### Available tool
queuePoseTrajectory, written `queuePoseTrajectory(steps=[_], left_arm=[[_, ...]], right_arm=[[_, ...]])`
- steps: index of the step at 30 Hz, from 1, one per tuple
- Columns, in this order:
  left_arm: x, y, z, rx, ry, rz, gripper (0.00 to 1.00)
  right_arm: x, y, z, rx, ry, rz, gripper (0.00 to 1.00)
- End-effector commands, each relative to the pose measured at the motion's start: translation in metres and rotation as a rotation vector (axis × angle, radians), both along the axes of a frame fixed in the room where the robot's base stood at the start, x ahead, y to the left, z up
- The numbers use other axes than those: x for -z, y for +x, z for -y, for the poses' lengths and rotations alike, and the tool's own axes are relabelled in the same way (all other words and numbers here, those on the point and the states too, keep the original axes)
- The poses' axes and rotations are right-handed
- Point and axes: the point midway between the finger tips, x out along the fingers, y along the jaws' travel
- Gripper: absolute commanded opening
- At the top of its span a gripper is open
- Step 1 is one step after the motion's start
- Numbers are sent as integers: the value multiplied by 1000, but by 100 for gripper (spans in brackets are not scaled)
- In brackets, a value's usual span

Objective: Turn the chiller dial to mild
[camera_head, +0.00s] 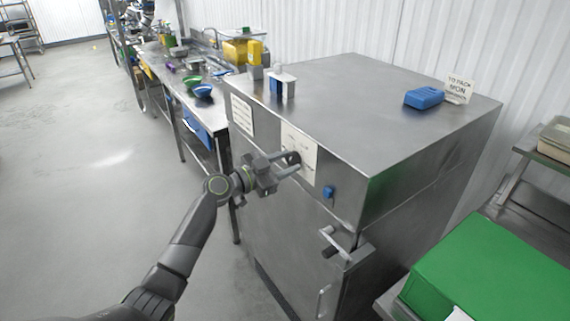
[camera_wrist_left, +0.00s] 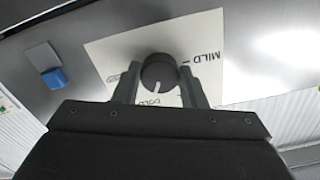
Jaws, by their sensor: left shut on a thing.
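The chiller (camera_head: 400,110) is a large steel cabinet with a white dial label (camera_head: 300,150) on its front. In the left wrist view the label (camera_wrist_left: 115,50) carries the word MILD to the right of a dark round dial (camera_wrist_left: 159,72). The dial's white pointer line points down in that picture, toward a partly hidden word that seems to read COLD, not at MILD. My left gripper (camera_head: 292,163) is at the label, with its fingers (camera_wrist_left: 158,88) on either side of the dial, shut on it. In the head view the gripper mostly hides the dial. My right gripper is not in view.
A blue switch (camera_head: 329,192) sits beside the label, above the door handle (camera_head: 336,243). A blue block (camera_head: 424,97) and a sign (camera_head: 458,90) stand on the chiller. A green box (camera_head: 490,270) is at lower right. The floor at left is clear.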

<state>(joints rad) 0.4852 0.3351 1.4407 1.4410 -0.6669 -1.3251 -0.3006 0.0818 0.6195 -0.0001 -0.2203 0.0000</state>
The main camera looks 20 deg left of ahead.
Motion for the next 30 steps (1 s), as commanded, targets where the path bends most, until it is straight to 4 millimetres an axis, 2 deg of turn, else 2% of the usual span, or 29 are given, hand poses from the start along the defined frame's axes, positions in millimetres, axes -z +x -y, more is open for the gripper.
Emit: queuePoseTrajectory(steps=[7,15,30], left_arm=[[4,0,0,-1,-101,-79,15],[3,-1,1,0,-291,-227,15],[1,-2,2,-1,-666,-523,15]], right_arm=[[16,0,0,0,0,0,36],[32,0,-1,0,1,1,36],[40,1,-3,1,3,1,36]])
